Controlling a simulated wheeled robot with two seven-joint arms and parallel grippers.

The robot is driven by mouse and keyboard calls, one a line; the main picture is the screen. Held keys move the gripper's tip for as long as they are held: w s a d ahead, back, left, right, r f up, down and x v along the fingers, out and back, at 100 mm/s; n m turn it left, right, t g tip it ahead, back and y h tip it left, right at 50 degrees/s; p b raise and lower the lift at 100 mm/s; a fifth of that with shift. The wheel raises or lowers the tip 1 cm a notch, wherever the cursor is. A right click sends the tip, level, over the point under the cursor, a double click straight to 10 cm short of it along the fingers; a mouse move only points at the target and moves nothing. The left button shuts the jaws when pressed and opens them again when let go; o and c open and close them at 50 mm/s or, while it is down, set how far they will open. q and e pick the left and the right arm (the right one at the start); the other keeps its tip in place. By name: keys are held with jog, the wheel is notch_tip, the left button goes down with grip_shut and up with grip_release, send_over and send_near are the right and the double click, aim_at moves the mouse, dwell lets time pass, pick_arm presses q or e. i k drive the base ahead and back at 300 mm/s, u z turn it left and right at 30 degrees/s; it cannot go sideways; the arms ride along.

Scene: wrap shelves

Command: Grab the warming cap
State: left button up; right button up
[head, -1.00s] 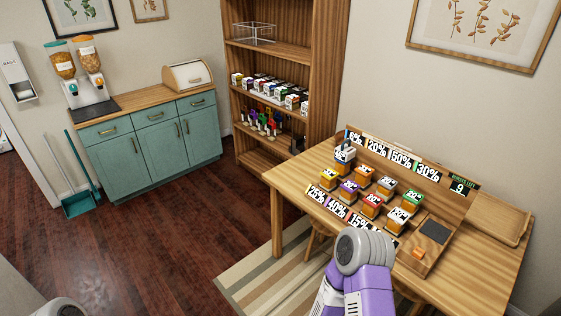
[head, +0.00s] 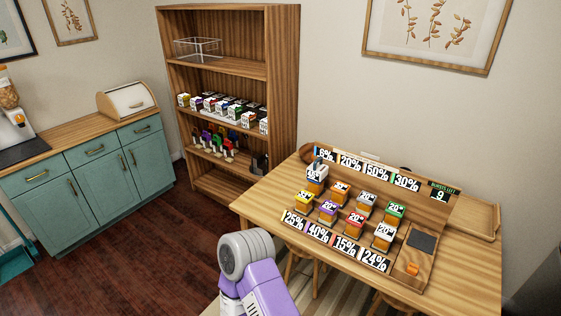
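I cannot tell which object is the warming cap; no label that I can read names it. Small orange-brown blocks with coloured, number-marked tops stand in rows on a wooden stepped stand (head: 413,240) on the table. One block with a white and blue top (head: 316,171) stands taller at the stand's left end. A brown rounded thing (head: 306,153) shows partly behind the stand's left end. Only a purple and grey link of my arm shows at the bottom; neither gripper is in view.
The wooden table (head: 470,262) is bare at its right front, with a tray (head: 474,217) at its right end. A tall shelf (head: 283,80) holds white boxes (head: 222,108) and coloured items (head: 220,138). Teal cabinets (head: 95,172) stand left; the dark floor between is clear.

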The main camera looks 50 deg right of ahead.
aim_at(317, 171)
jog(key=z, duration=0.05)
jog(key=i, duration=1.95)
jog(key=z, duration=1.35)
jog(key=i, duration=1.05)
jog(key=z, duration=1.2)
